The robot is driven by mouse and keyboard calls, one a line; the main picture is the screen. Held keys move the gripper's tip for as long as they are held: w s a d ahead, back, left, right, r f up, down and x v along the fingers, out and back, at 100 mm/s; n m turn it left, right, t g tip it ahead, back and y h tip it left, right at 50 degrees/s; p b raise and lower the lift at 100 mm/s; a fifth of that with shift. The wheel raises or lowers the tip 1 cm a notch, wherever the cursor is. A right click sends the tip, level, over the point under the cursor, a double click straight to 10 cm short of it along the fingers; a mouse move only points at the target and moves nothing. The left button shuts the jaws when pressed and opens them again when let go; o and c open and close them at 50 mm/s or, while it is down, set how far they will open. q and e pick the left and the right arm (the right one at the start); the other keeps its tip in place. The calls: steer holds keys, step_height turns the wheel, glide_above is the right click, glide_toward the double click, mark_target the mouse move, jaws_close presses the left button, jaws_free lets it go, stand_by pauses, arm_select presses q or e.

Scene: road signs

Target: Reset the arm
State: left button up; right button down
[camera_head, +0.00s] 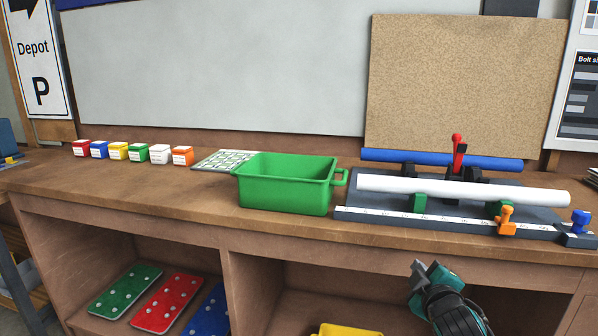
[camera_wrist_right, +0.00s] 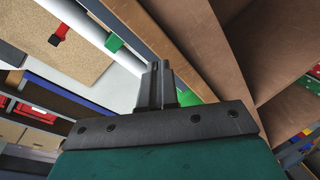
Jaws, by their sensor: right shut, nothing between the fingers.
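My right gripper (camera_head: 425,270) shows low in the head view, in front of the bench and below its top edge. Its jaws are shut and empty. In the right wrist view its shut fingers (camera_wrist_right: 158,82) stand in the middle with nothing between them. It touches nothing that I can see. My left gripper is in neither view.
The wooden bench (camera_head: 130,185) holds a green bin (camera_head: 285,190), several small coloured boxes (camera_head: 118,151), and a dark fixture with a white tube (camera_head: 460,189) and a blue tube (camera_head: 400,157). Coloured plates (camera_head: 170,302) and a yellow item (camera_head: 345,330) lie on the shelf below.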

steer(key=s+a+f+m+g+y, duration=0.1)
steer(key=s+a+f+m, duration=0.1)
steer(key=s+f, duration=0.4)
steer(key=s+a+f+m+g+y, duration=0.1)
steer(key=s+f, duration=0.6)
steer(key=s, duration=0.7)
steer(key=s+a+f+m+g+y, duration=0.1)
steer(key=s+a+f+m+g, duration=0.1)
steer(key=s+a+f+m, duration=0.2)
steer(key=s+f+m, duration=0.1)
steer(key=s+f, duration=0.2)
steer(key=s, duration=0.3)
steer(key=shift+a+f+g, duration=0.2)
steer(key=shift+a+g, duration=0.1)
steer(key=shift+g, duration=0.1)
